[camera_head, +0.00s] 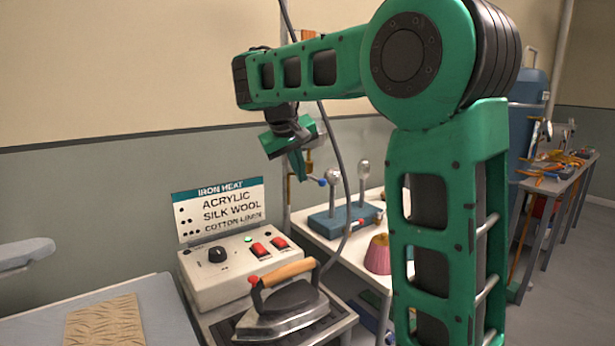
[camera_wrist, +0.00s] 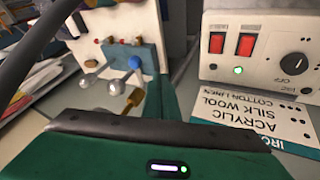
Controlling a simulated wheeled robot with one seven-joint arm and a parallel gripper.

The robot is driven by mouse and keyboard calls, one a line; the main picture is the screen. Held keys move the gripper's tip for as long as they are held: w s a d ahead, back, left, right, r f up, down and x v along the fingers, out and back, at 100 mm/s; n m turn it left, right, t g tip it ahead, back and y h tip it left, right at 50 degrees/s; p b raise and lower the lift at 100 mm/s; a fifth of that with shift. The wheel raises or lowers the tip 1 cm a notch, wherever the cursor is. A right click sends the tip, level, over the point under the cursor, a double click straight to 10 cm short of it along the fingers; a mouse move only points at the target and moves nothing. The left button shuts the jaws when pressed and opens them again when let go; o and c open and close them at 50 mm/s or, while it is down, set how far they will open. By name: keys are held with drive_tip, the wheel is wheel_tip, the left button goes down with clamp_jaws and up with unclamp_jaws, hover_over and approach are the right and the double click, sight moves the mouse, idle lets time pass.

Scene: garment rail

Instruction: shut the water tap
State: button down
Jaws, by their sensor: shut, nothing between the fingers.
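A small blue knob (camera_head: 323,182) shows just right of my gripper in the head view, close to a brass-coloured fitting (camera_head: 308,160) and a thin upright pipe. I take this as the water tap; most of it is hidden behind my gripper. My gripper (camera_head: 298,172) is shut and empty, pointing down; I cannot tell whether it touches the tap. In the wrist view, a blue knob (camera_wrist: 134,62) and a brass piece (camera_wrist: 134,97) lie just left of my green fingers (camera_wrist: 158,85). I cannot tell how far the tap is turned.
An iron (camera_head: 285,305) with a wooden handle stands before a control box (camera_head: 225,275) with red switches and a lit green lamp. A sign (camera_head: 222,210) stands behind it. A blue block (camera_head: 340,218) with two silver-balled levers and a pink object (camera_head: 378,254) sit on the white table. A dark cord hangs nearby.

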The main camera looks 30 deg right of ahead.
sight(316, 179)
drive_tip(key=shift+s+d+f, duration=0.15)
drive_tip(key=shift+d+f, duration=0.1)
drive_tip(key=shift+d, duration=0.65)
drive_tip(key=shift+s+d+f, duration=0.15)
drive_tip(key=shift+d+f, duration=0.05)
drive_tip(key=shift+d, duration=0.7)
